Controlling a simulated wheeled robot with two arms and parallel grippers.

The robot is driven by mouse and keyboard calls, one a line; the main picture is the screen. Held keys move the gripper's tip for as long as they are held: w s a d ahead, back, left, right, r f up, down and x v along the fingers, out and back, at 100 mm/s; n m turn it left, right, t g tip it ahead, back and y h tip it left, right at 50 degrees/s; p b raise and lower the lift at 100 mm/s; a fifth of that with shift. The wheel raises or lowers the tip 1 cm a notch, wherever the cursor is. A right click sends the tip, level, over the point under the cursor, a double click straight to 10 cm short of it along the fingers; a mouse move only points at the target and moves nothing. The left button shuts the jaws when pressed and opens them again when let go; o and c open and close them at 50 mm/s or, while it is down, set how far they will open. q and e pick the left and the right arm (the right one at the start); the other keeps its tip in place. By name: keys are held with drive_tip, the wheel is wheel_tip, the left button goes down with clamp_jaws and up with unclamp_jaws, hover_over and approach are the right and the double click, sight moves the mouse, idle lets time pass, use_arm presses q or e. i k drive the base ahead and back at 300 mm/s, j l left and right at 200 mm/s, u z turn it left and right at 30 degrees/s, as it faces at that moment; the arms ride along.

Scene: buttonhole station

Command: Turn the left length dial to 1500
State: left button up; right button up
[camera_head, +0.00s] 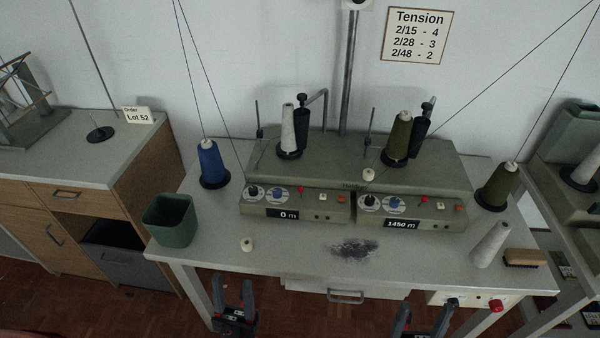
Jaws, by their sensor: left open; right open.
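A grey-green winding machine (330,163) stands on the table with two front panels. The left panel (310,207) has a black knob (254,191) and a blue knob (274,193) on pale round scales; which is the length dial I cannot tell, and the scale marks are too small to read. Its display (283,214) reads 0 m. The right panel's display (401,224) reads 1450 m. My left gripper (232,288) is open and empty at the table's front edge, below the left panel. My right gripper (427,308) is open and empty, lower right.
A green bin (170,220) and a blue cone (212,165) stand left of the machine. A small cream piece (246,244) and dark fluff (354,249) lie in front. A pale cone (490,245), brush (524,257) and olive cone (497,187) are at right. Threads run above.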

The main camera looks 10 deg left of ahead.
sight(276, 192)
drive_tip(key=l+u, duration=0.1)
drive_tip(key=u, duration=0.35)
drive_tip(key=l+u, duration=0.15)
drive_tip(key=u, duration=0.25)
drive_tip(key=l+u, duration=0.15)
drive_tip(key=u, duration=0.3)
drive_tip(key=l+u, duration=0.15)
drive_tip(key=u, duration=0.25)
